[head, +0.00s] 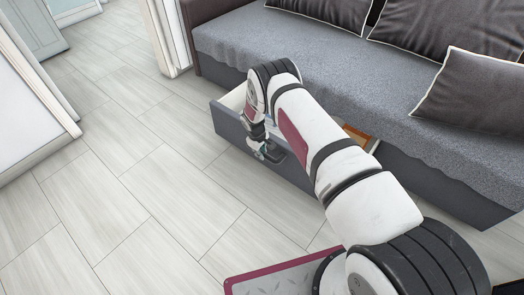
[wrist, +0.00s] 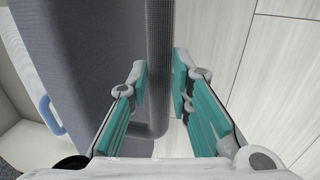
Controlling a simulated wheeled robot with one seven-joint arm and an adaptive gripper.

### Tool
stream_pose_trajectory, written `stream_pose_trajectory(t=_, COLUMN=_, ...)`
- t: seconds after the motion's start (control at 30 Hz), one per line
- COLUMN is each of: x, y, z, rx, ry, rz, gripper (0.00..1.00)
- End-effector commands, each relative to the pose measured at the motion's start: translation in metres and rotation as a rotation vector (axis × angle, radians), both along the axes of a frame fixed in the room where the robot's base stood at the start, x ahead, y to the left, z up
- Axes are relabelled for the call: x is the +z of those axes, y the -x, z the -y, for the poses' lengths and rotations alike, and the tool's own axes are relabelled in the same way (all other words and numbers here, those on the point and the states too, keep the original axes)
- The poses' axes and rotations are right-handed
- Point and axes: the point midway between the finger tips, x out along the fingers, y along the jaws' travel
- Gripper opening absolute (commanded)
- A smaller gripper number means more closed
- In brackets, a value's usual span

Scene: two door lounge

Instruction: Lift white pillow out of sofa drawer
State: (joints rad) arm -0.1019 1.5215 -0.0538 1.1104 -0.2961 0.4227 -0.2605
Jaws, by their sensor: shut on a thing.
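The sofa drawer (head: 229,125) stands pulled out from under the grey sofa (head: 300,50). Its dark front faces the floor area, and part of its pale inside shows. My gripper (head: 268,152) is at the outer side of the drawer front. In the wrist view its teal fingers (wrist: 160,85) are on both sides of the grey bar handle (wrist: 159,45), shut on it. I cannot make out the white pillow in either view; my arm covers much of the drawer's inside.
A brown-orange thing (head: 358,134) shows in the drawer beside my arm. A blue curved thing (wrist: 49,114) lies inside the drawer in the wrist view. Dark cushions (head: 475,90) rest on the sofa. The tiled floor (head: 130,190) at left is clear.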

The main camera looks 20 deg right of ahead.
Motion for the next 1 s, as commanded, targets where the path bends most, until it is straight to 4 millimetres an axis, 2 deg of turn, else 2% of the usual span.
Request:
stream_pose_trajectory(t=0.03, x=0.000, y=0.008, z=-0.013, rx=0.005, ry=-0.003, rz=-0.009, gripper=0.00)
stream_pose_trajectory(t=0.17, x=0.000, y=0.021, z=-0.029, rx=0.005, ry=-0.005, rz=-0.009, gripper=0.00)
stream_pose_trajectory(t=0.47, x=-0.001, y=0.024, z=-0.034, rx=0.001, ry=-0.006, rz=-0.010, gripper=0.00)
stream_pose_trajectory(t=0.5, x=-0.001, y=0.024, z=-0.034, rx=0.001, ry=-0.007, rz=-0.011, gripper=0.28)
stream_pose_trajectory(t=0.57, x=-0.001, y=0.024, z=-0.034, rx=0.001, ry=-0.007, rz=-0.011, gripper=0.40)
stream_pose_trajectory(t=0.87, x=0.000, y=0.022, z=-0.031, rx=0.001, ry=-0.005, rz=-0.006, gripper=0.40)
stream_pose_trajectory(t=1.0, x=0.011, y=0.022, z=-0.033, rx=0.001, ry=-0.005, rz=-0.004, gripper=0.40)
